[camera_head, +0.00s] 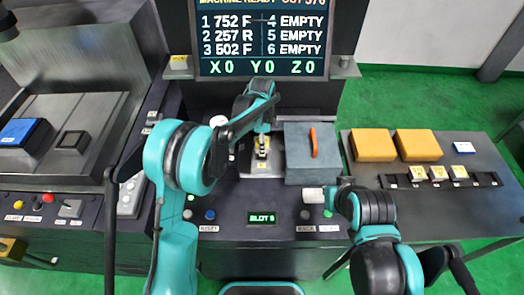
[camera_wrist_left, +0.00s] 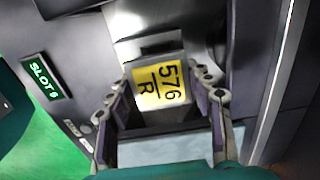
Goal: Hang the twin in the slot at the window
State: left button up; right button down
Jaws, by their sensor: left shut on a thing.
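In the left wrist view, a grey block with a yellow label marked 576 R (camera_wrist_left: 158,84) sits between the fingers of my left gripper (camera_wrist_left: 160,98), which is shut on it. In the head view, my left gripper (camera_head: 262,147) is over a pale metal plate (camera_head: 250,171) in the machine's middle bay. The block is too small there to read. A green display reads SLOT with a digit like 5 or 6 (camera_head: 262,217). It also shows in the left wrist view (camera_wrist_left: 40,78). My right arm is folded at the right; its gripper does not show clearly.
A grey box with an orange handle (camera_head: 313,142) stands right of the bay. A black rack (camera_head: 397,182) with several yellow-labelled blocks lies on the right table, near two orange boxes (camera_head: 373,145). The screen (camera_head: 262,45) lists positions 4 to 6 as empty.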

pick_arm(q)
jog(key=shift+f+b, duration=0.35)
jog(key=shift+f, duration=1.65)
jog(key=shift+f, duration=0.15)
jog(key=o, duration=1.4)
jog(key=shift+o, duration=0.2)
